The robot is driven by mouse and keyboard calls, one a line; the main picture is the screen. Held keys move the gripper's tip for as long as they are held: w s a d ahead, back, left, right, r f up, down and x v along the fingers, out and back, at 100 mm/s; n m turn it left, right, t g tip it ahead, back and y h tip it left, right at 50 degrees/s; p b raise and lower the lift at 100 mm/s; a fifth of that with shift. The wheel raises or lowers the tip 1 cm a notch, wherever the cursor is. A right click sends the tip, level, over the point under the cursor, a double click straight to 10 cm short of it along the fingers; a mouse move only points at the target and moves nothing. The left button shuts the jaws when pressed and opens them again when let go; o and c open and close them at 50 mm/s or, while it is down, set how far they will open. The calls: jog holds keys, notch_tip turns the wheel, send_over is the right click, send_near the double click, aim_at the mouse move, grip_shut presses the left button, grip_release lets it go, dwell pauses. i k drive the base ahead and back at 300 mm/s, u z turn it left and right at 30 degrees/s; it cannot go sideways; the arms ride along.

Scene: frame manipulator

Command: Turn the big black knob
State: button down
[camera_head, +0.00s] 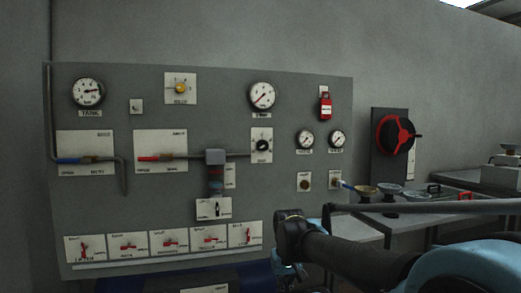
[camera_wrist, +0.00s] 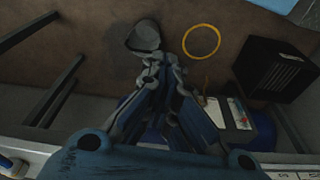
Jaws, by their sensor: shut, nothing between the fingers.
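A black knob (camera_head: 262,145) sits on a white plate at the right of the grey panel, below a round gauge. A smaller black knob or switch (camera_head: 217,208) sits on another white plate lower on the panel. My gripper (camera_head: 288,275) hangs low in front of the panel's bottom right, below and apart from both knobs. In the wrist view my gripper (camera_wrist: 162,66) is shut and empty, pointing toward the brown floor. Neither knob can be made out in the wrist view.
A yellow ring (camera_wrist: 201,42) and black box (camera_wrist: 275,68) lie below.

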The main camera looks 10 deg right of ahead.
aim_at(262, 145)
jog(key=z, duration=0.1)
jog(key=k, duration=0.95)
jog(key=z, duration=0.75)
jog(key=i, duration=1)
